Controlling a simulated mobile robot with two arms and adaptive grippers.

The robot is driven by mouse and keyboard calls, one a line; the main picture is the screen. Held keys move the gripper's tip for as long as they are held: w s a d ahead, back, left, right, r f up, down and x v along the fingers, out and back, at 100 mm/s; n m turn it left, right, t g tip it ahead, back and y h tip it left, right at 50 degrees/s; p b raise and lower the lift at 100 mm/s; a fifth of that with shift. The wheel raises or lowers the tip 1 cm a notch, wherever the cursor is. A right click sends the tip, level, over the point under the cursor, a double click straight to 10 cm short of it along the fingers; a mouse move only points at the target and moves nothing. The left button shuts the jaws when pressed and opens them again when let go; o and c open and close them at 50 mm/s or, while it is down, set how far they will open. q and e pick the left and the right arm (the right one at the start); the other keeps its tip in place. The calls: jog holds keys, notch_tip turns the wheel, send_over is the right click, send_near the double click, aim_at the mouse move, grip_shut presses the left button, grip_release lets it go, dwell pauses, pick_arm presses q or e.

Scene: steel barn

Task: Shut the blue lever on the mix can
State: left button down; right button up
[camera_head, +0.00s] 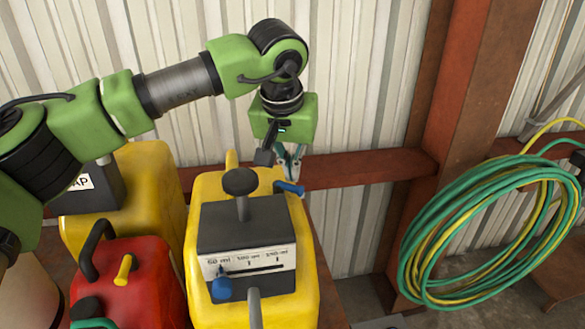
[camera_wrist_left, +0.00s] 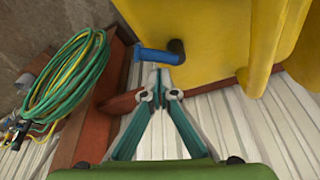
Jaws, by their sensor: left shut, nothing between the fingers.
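The mix can appears to be the yellow can (camera_head: 305,268) at the front middle, with a dark box on top bearing a white scale label. A blue lever (camera_head: 290,188) sticks out from its far right side. In the left wrist view the blue lever (camera_wrist_left: 158,55) juts left from a dark pivot on the yellow can (camera_wrist_left: 212,40). My left gripper (camera_head: 291,165) is shut and empty, just beyond the lever. In the left wrist view its fingertips (camera_wrist_left: 160,94) are close below the lever; I cannot tell whether they touch it. My right gripper is not in view.
A red can (camera_head: 140,285) and another yellow can (camera_head: 150,195) stand to the left. A blue slider knob (camera_head: 221,288) sits on the scale label. A green and yellow hose coil (camera_head: 405,240) hangs at right. A rust-red beam (camera_head: 370,168) runs along the wall behind.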

pick_arm(q)
jog(key=v, duration=1.2)
